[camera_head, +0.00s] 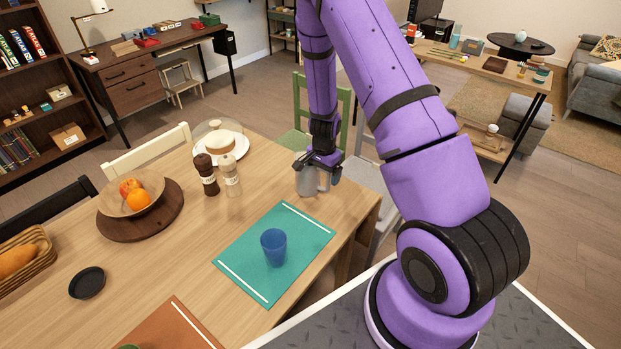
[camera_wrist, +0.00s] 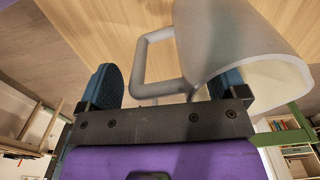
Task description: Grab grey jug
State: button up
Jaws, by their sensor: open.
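The grey jug (camera_head: 307,184) stands on the wooden table near its far right edge, partly hidden by my gripper. My gripper (camera_head: 319,168) is at the jug's top. In the wrist view the jug (camera_wrist: 215,40) is large, with its rim toward the camera and its loop handle pointing left. My gripper (camera_wrist: 165,85) is open there, with the handle (camera_wrist: 140,65) between its two blue-padded fingers. The right finger overlaps the jug's rim and wall; I cannot tell whether it touches. The left finger is clear of the handle.
A teal mat (camera_head: 252,285) with a blue cup (camera_head: 273,247) lies nearer me. A dark pepper mill (camera_head: 206,175) and a pale mill (camera_head: 229,175) stand left of the jug, before a white plate (camera_head: 236,147). A green chair (camera_head: 290,140) is behind the table.

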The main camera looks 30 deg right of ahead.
jog(key=c, duration=1.5)
jog(key=shift+r, duration=0.15)
jog(key=shift+c, duration=0.2)
jog(key=shift+r, duration=1.6)
jog(key=s+a+r, duration=0.1)
jog(key=s+a, duration=0.2)
jog(key=s, duration=1.2)
jog(key=shift+s+a+r, duration=0.2)
jog(key=shift+s+r, duration=0.05)
jog(key=shift+r, duration=0.05)
dwell(0.7)
